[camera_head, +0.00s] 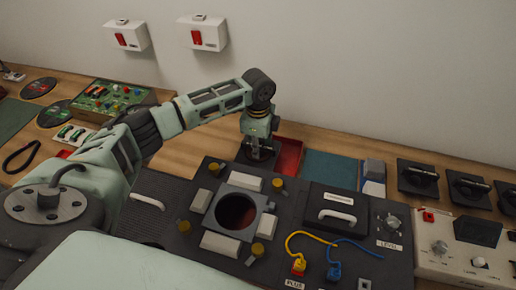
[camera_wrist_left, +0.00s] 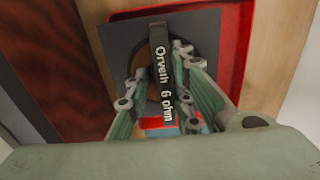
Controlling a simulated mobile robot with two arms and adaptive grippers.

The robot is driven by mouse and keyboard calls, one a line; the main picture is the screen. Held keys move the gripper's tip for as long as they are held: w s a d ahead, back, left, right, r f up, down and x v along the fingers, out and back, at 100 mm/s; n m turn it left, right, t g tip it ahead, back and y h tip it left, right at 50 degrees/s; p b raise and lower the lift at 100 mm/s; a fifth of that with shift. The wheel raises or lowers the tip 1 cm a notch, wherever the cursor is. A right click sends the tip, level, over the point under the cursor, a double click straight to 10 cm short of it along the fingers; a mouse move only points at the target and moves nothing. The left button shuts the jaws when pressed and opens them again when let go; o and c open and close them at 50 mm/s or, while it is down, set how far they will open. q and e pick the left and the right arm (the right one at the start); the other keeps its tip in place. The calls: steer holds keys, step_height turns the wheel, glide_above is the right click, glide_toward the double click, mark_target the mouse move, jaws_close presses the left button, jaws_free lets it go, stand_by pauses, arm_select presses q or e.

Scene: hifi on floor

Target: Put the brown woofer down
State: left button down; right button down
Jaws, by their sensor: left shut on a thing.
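My left gripper (camera_head: 259,142) points down at the back of the bench and is shut on the handle of the woofer (camera_head: 250,156). In the left wrist view, the woofer (camera_wrist_left: 118,42) is a dark square plate with a brownish round part behind a black handle reading "Orveth 6 ohm". The left fingers (camera_wrist_left: 164,75) stand either side of this handle. A red tray (camera_head: 291,155) lies just right of the woofer; its red edge (camera_wrist_left: 240,45) also shows beside and behind the plate. Whether the woofer touches the tray or bench is unclear. My right gripper is out of view.
In front, a dark panel has a round opening in a grey frame (camera_head: 262,222). Several black handled plates (camera_head: 417,178) line the back right. A blue mat (camera_head: 331,168) lies right of the tray. A green circuit board (camera_head: 110,98) lies left, and the wall stands behind.

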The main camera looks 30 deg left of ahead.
arm_select(q)
steer(key=shift+w+f, duration=0.1)
steer(key=shift+f, duration=0.3)
steer(key=shift+f, duration=0.1)
steer(key=c, duration=1.5)
jaws_free()
steer(key=shift+c, duration=0.2)
steer(key=shift+f, duration=0.1)
step_height(320, 180, up, 12)
steer(key=b, duration=0.1)
steer(key=shift+r, duration=0.2)
